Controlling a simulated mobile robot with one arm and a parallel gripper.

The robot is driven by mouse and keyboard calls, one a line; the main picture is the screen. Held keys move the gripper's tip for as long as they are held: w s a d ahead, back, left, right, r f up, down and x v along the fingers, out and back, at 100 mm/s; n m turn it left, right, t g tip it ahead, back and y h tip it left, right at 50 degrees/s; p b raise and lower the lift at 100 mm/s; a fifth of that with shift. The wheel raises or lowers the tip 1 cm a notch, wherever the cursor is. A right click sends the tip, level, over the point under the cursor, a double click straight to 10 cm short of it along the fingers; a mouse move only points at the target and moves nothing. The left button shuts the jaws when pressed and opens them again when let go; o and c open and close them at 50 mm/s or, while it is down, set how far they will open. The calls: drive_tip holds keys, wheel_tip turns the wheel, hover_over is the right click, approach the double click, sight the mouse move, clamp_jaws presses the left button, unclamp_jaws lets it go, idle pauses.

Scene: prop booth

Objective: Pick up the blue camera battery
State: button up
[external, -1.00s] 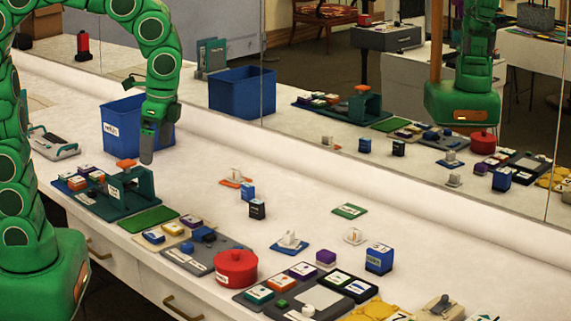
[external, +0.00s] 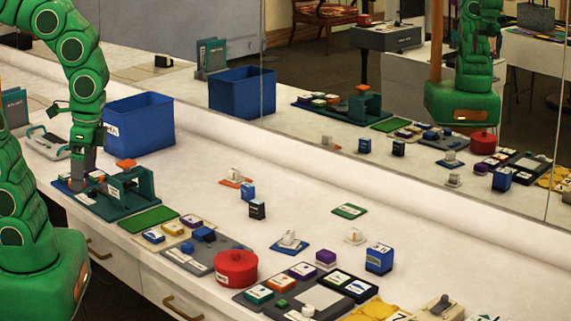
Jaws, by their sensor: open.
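Several small blue blocks are in view, and I cannot tell for sure which is the blue camera battery. One labelled blue block (external: 248,192) stands in the middle of the white counter, beside a black block. A flat blue-labelled block (external: 154,237) lies on a pale card in front of the green mat. My gripper (external: 84,178) is open and low over the left end of a teal tray (external: 108,208). The arm and fingers cover part of the small blocks there, so what lies between the fingers is hidden.
A teal frame (external: 134,188) rises from the tray, just right of my gripper. A blue bin (external: 150,122) stands behind it. A red round pot (external: 236,268) and a larger blue box (external: 379,258) stand further right. A mirror backs the counter.

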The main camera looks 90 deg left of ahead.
drive_tip(key=shift+s+d+f, duration=0.2)
drive_tip(key=shift+s+d, duration=0.05)
drive_tip(key=shift+s, duration=0.35)
drive_tip(key=c, duration=0.5)
drive_tip(key=shift+c, duration=0.2)
